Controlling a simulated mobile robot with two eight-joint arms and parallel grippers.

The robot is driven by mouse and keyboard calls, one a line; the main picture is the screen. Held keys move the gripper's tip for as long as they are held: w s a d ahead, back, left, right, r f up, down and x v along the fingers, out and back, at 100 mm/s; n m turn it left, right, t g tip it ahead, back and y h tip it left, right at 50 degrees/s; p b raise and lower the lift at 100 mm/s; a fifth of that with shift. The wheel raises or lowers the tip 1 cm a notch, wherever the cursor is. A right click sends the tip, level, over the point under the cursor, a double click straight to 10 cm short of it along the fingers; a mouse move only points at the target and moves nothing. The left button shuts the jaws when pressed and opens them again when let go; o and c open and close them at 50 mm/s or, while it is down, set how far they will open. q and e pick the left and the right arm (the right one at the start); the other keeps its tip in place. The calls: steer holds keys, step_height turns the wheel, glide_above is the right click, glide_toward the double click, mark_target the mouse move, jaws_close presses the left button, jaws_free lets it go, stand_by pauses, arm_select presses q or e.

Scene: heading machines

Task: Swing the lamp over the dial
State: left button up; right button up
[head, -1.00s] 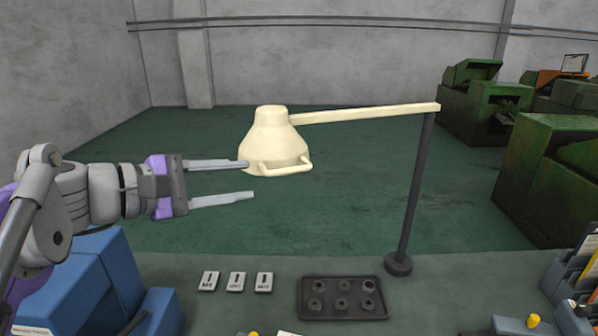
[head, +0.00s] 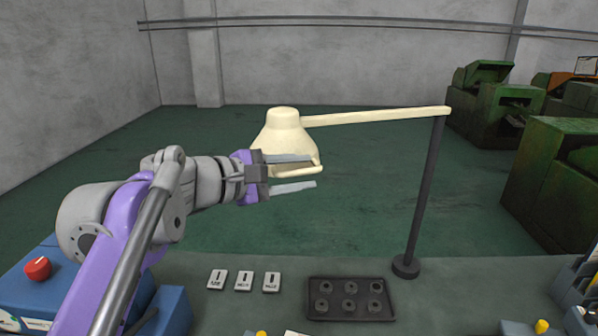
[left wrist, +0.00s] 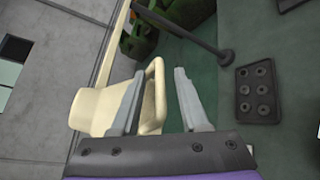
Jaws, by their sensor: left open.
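The cream lamp shade (head: 284,138) hangs from a cream arm (head: 375,117) on a dark upright post (head: 424,190). A cream loop handle shows at the shade's lower front; in the left wrist view the handle (left wrist: 159,88) appears between the two fingers. My left gripper (head: 300,172) is open in front of the shade. Its upper finger overlaps the shade's lower part, and its lower finger is below the handle. I cannot tell whether they touch. No dial can be made out for certain; a red knob (head: 38,268) sits on a blue box at the left. My right gripper is not in view.
A dark tray (head: 350,312) with several round holders lies on the bench left of the post base. Several small white labelled plates (head: 243,281) lie left of it. Green machines (head: 560,190) stand at the right. Green floor lies open behind the bench.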

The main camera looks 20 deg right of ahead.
arm_select(q)
jaws_close()
stand_by(1.4)
